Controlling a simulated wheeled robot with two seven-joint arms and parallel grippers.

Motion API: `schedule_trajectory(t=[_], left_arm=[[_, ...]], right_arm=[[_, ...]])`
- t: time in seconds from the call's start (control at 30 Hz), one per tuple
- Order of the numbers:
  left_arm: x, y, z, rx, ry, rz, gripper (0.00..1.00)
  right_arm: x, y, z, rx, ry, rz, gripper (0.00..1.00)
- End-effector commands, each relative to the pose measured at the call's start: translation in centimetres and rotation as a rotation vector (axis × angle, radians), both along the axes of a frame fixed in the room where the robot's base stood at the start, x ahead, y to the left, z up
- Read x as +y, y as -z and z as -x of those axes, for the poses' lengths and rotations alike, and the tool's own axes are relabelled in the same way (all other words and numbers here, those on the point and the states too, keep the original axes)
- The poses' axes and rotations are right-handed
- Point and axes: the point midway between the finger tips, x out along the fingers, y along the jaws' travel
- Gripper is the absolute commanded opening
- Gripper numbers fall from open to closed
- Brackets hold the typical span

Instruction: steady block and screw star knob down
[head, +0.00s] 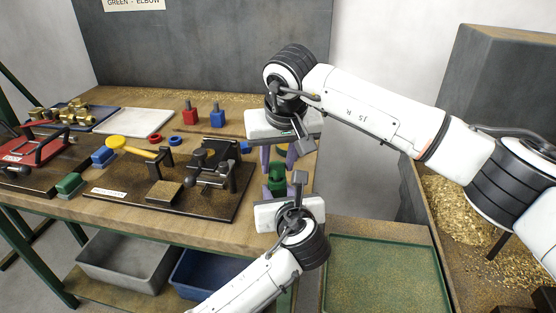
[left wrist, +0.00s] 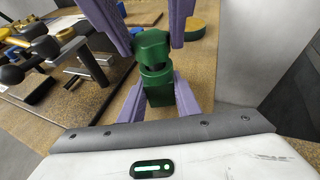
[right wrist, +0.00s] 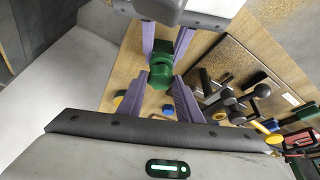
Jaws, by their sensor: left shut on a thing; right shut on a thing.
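A green block (head: 277,188) stands near the right end of the bench. The left wrist view shows its body (left wrist: 158,90), with the green star knob (left wrist: 152,45) on top, upright. My left gripper (left wrist: 160,88) is shut on the block, one purple finger on each side. My right gripper (head: 278,168) comes from the far side, its fingers on either side of the star knob, shut on it. The knob also shows in the right wrist view (right wrist: 160,76). The thread between knob and block is mostly hidden.
A dark fixture board (head: 225,208) with clamps and a yellow-handled lever (head: 130,147) lies left of the grippers. Red (head: 189,115) and blue (head: 217,117) pegged blocks stand behind. Grey (head: 130,262) and blue (head: 200,272) bins sit below. A green tray (head: 385,275) is at right.

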Motion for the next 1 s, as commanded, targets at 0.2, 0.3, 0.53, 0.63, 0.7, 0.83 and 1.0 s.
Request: schedule_trajectory(t=[0.2, 0.3, 0.53, 0.63, 0.7, 0.83, 1.0], left_arm=[[-0.03, 0.09, 0.04, 0.002, 0.000, -0.001, 0.00], [-0.03, 0.10, 0.05, 0.002, 0.000, -0.001, 0.00], [-0.03, 0.10, 0.05, 0.002, 0.000, -0.001, 0.00], [-0.03, 0.11, 0.05, 0.002, 0.000, -0.001, 0.00], [-0.03, 0.11, 0.05, 0.002, 0.000, -0.001, 0.00], [-0.04, 0.10, 0.06, 0.002, 0.000, -0.001, 0.00], [-0.04, 0.10, 0.06, 0.002, 0.000, -0.001, 0.00]], right_arm=[[-0.03, 0.48, 0.00, 0.000, 0.000, 0.001, 0.09], [-0.04, 0.67, -0.01, 0.000, 0.000, 0.001, 0.09], [-0.01, 0.98, 0.00, 0.001, 0.004, 0.001, 0.09], [0.20, 0.99, 0.04, 0.003, 0.063, 0.001, 0.09], [0.36, 0.93, 0.02, 0.003, 0.161, 0.002, 0.09], [0.68, 0.90, -0.06, 0.000, 0.440, 0.004, 0.09], [0.77, 1.00, -0.22, 0.001, 0.741, 0.003, 0.09]])
